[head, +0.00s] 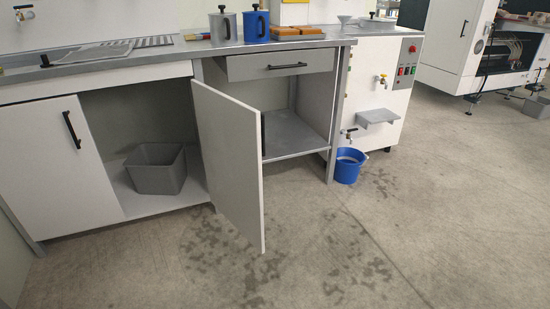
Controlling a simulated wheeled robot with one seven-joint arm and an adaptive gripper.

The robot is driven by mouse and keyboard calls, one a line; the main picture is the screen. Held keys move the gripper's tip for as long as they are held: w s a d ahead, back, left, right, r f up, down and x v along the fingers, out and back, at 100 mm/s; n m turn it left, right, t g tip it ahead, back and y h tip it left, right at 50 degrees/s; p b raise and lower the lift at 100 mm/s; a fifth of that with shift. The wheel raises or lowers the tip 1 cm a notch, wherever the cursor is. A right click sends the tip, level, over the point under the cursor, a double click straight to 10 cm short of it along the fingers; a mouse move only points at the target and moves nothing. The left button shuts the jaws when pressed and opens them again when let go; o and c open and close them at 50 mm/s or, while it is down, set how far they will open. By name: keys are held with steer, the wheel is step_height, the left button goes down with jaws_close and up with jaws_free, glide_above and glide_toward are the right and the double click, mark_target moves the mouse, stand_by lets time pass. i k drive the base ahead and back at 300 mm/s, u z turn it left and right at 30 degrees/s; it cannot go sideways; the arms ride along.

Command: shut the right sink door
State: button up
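The right sink door (228,163) is a pale panel that stands wide open. It swings out toward me from the upright between the sink cabinet and the drawer unit. Its handle is mostly hidden; a dark bit shows at its right edge. The left sink door (36,160) is closed and has a black bar handle (72,130). The open half of the sink cabinet (130,108) shows its inside. My gripper is not in view.
A grey bin (156,170) stands inside the cabinet. To the right are a drawer (280,65) over an open shelf (290,137), and a blue bucket (347,167) on the floor. The wet-spotted concrete floor (360,250) in front is clear.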

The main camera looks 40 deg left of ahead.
mark_target(231, 132)
steer(key=z, duration=0.05)
steer(key=i, duration=2.35)
steer(key=u, duration=3.15)
steer(key=k, duration=0.5)
steer(key=z, duration=1.2)
steer(key=i, duration=0.35)
